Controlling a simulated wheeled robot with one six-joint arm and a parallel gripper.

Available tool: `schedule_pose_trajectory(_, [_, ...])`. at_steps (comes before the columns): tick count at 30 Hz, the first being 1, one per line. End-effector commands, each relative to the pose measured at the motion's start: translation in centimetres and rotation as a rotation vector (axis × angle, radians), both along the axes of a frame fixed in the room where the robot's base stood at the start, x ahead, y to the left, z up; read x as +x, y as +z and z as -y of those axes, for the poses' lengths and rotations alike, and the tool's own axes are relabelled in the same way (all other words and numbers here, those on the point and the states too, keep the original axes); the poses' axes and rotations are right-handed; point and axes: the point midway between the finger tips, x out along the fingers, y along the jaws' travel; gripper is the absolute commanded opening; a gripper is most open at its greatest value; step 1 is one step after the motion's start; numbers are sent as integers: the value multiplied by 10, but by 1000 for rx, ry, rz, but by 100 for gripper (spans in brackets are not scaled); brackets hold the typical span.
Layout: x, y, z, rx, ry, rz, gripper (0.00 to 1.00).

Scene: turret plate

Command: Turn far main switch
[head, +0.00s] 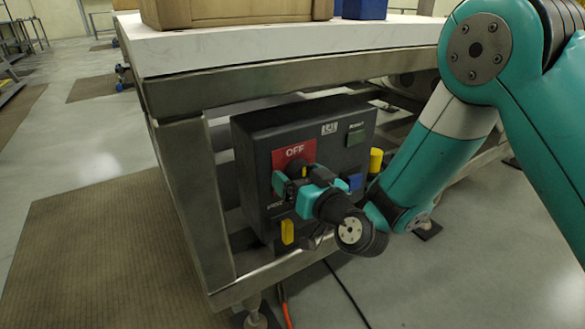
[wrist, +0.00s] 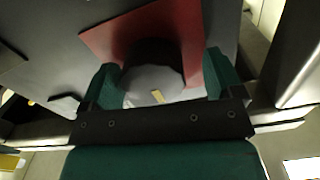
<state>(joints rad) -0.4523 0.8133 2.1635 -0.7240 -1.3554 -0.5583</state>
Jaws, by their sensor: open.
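A dark control box (head: 252,150) is mounted under the table. On its front is a red plate (head: 294,153) marked OFF, with a dark rotary knob at its middle, mostly hidden behind my gripper in the head view. My gripper (head: 291,181) is at the plate with its jaws open. In the wrist view, the round knob (wrist: 153,82), with a grey face and a small yellow mark, sits between the two fingers of my gripper (wrist: 160,84), against the red plate (wrist: 108,38). I cannot tell whether the fingers touch it.
The box also has a green button (head: 356,134), a blue part (head: 355,181) and yellow parts (head: 287,232) (head: 376,160). A metal table leg (head: 197,190) stands left of it, with a lower rail below. Floor at the left is open.

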Motion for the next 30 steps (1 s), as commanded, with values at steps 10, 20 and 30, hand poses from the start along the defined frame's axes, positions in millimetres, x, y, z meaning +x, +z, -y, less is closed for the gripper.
schedule_pose_trajectory(10, [4, -3, 10, 0, -15, -5, 61])
schedule_pose_trajectory(20, [4, -2, 10, 7, -16, -8, 37])
schedule_pose_trajectory(30, [3, -1, 9, 122, -17, -83, 37])
